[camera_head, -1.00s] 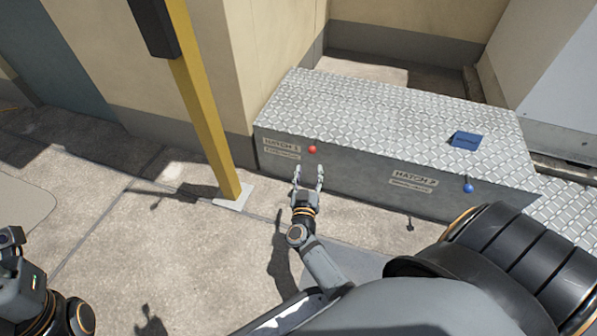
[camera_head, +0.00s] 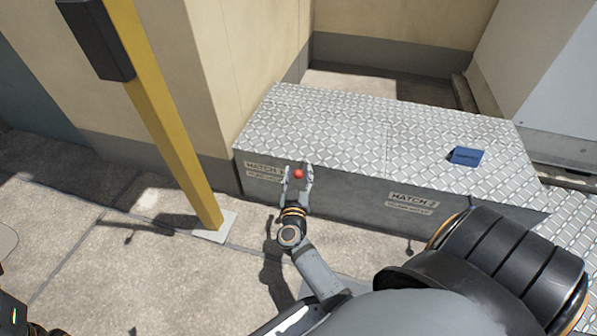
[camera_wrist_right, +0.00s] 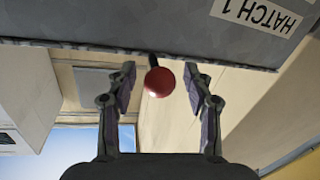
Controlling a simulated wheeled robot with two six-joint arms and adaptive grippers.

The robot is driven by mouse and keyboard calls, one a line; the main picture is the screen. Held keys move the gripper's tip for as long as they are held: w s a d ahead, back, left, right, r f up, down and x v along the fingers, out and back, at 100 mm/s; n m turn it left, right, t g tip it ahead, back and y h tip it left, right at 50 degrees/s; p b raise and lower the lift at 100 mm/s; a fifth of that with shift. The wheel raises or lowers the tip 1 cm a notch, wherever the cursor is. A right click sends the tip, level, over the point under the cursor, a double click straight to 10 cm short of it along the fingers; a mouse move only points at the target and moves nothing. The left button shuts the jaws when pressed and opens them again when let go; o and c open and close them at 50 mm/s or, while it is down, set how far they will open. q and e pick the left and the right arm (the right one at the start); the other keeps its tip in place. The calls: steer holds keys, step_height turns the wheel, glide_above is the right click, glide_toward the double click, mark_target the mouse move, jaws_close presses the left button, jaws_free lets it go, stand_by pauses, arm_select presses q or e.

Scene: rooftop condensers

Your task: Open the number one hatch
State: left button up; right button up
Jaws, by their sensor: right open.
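The number one hatch is the left part of the grey diamond-plate box (camera_head: 300,115), with a HATCH 1 label (camera_head: 262,168) on its front; the label shows upside down in the right wrist view (camera_wrist_right: 255,12). The hatch lid looks shut. Its red ball knob (camera_head: 298,174) is at the front top edge; it also shows in the right wrist view (camera_wrist_right: 159,82). My right gripper (camera_head: 297,172) is open, with its fingertips (camera_wrist_right: 160,82) on either side of the knob, apart from it. Only a bit of my left arm shows at the lower left; its gripper is out of view.
A HATCH 2 label (camera_head: 412,200) is on the box front to the right, and a blue object (camera_head: 466,156) lies on top. A yellow post (camera_head: 160,120) stands left of the box. The paved floor (camera_head: 130,270) in front is mostly clear.

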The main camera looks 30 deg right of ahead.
jaws_close()
stand_by(0.3)
